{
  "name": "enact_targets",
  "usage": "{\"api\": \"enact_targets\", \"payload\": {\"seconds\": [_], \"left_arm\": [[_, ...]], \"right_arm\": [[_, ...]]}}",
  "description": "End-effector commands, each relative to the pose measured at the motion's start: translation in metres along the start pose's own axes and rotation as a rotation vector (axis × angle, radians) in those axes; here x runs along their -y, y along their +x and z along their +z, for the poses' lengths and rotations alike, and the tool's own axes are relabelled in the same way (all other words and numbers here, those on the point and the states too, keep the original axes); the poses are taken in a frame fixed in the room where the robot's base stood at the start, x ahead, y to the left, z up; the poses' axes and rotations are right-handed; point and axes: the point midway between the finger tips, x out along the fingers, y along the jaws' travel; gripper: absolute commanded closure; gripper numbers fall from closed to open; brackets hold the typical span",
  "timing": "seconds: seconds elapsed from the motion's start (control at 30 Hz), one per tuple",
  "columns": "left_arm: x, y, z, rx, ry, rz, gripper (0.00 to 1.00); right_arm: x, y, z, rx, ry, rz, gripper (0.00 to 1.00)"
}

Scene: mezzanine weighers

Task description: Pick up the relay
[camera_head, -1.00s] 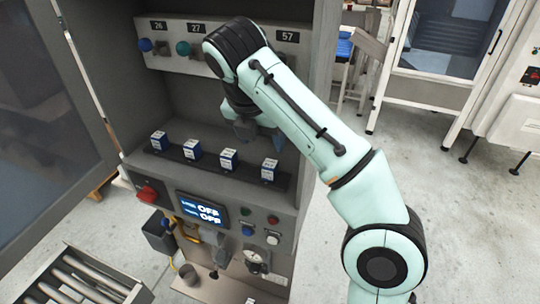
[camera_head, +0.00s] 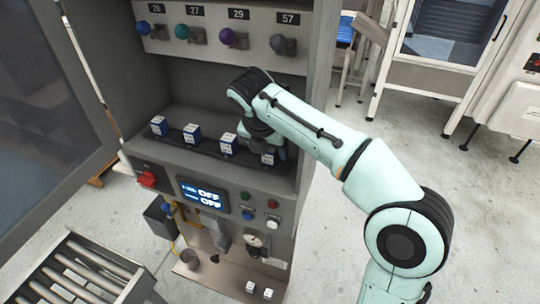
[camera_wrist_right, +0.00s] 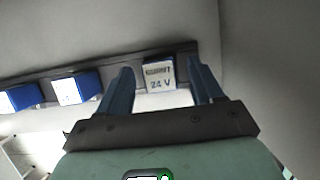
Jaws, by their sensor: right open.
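Several small blue-and-white relays stand in a row on a dark rail (camera_head: 180,141) in the cabinet. Three of them, the left relay (camera_head: 159,126), the second relay (camera_head: 192,134) and the third relay (camera_head: 228,144), show clear of my arm. The rightmost relay (camera_head: 268,159) is partly covered by my right gripper. In the right wrist view this relay (camera_wrist_right: 159,78), with "24 V" on its white face, appears between the two blue fingers of my right gripper (camera_wrist_right: 162,70). The fingers are open, with gaps on both sides. My left gripper is out of view.
Knobs under number plates, such as the purple knob (camera_head: 228,38), line the panel above. Below are a red switch (camera_head: 147,179), a display (camera_head: 202,197) reading OFF and several buttons. The cabinet's right wall (camera_head: 318,100) stands close beside my right arm. A roller conveyor (camera_head: 75,270) is at lower left.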

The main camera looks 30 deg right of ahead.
Motion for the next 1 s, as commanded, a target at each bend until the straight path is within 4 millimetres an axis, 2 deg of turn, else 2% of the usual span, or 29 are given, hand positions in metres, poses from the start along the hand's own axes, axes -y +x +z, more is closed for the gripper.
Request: {"api": "enact_targets", "payload": {"seconds": [0.1,0.33,0.37,0.5,0.53,0.83,1.0], "left_arm": [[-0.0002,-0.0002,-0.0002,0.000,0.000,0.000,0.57],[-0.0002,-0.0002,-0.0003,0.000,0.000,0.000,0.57],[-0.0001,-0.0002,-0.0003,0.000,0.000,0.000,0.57],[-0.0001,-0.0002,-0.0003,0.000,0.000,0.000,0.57],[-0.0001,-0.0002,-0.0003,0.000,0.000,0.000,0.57],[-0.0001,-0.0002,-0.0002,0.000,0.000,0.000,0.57],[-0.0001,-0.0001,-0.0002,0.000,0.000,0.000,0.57]], "right_arm": [[0.0008,0.0112,0.0003,-0.001,0.001,-0.002,0.34],[0.0002,0.0131,0.0003,0.000,0.001,0.000,0.34],[0.0002,0.0130,0.0003,0.000,0.001,0.000,0.37],[0.0002,0.0129,0.0003,0.000,0.001,0.000,0.83],[0.0002,0.0128,0.0002,0.000,0.001,0.000,0.90],[0.0001,0.0120,0.0005,0.000,0.001,0.001,0.91],[-0.0006,0.0048,0.0036,0.001,0.001,0.003,0.91]]}}
